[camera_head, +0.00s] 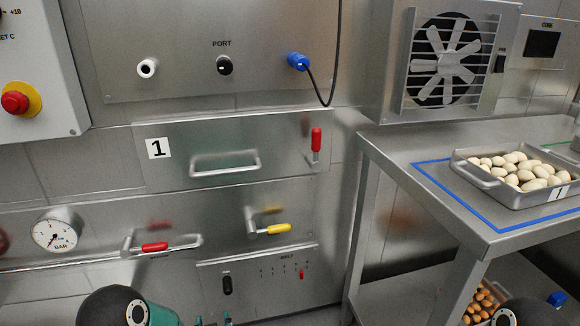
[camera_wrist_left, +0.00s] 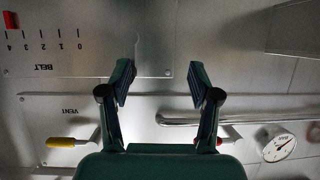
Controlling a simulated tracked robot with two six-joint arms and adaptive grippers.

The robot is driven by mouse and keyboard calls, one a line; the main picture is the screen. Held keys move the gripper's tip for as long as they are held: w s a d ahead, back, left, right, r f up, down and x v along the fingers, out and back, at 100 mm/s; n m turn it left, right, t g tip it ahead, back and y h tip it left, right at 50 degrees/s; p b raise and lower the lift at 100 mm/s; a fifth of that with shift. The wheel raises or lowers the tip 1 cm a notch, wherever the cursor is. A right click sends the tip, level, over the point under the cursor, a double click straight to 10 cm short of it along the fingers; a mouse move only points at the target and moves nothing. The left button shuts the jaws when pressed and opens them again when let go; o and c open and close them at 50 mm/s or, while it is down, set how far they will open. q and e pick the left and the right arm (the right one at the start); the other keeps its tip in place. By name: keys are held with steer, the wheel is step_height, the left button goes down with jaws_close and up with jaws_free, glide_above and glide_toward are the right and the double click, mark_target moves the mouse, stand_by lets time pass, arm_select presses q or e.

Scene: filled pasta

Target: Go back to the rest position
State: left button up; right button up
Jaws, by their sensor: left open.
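My left gripper (camera_head: 213,319) shows at the bottom edge of the head view, with only its fingertips and part of its green body in frame. In the left wrist view the left gripper (camera_wrist_left: 160,78) is open, with its two dark fingers apart and nothing between them. It faces the steel wall panel, and I cannot tell the exact gap to it. A round black part of my right arm (camera_head: 525,314) shows at the bottom right of the head view. My right gripper is out of view.
The wall has a drawer marked 1 (camera_head: 240,150), a red-handled lever (camera_head: 154,247), a yellow-handled lever (camera_head: 274,229) and a pressure gauge (camera_head: 57,231). At right, a steel table (camera_head: 420,150) holds a tray (camera_head: 500,192) of pale filled pieces inside a blue outline.

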arm_select(q)
steer(key=s+d+f+m+g+h, duration=0.1)
steer(key=s+d+f+g+h, duration=0.25)
steer(key=s, duration=0.65)
steer(key=s+d+f+g+h, duration=0.2)
steer(key=s+d+f+g, duration=0.15)
steer(key=s, duration=0.55)
steer(key=s+d+f+m+g+h, duration=0.1)
steer(key=s+d+f+g+h, duration=0.25)
steer(key=s, duration=0.65)
step_height(320, 180, up, 33)
steer(key=g+p, duration=0.1)
steer(key=p, duration=3.1)
steer(key=shift+a+y, duration=0.15)
steer(key=shift+y, duration=0.25)
arm_select(e)
step_height(320, 180, up, 32)
steer(key=shift+r, duration=0.25)
arm_select(q)
steer(key=shift+c, duration=0.3)
arm_select(e)
steer(key=shift+c, duration=0.3)
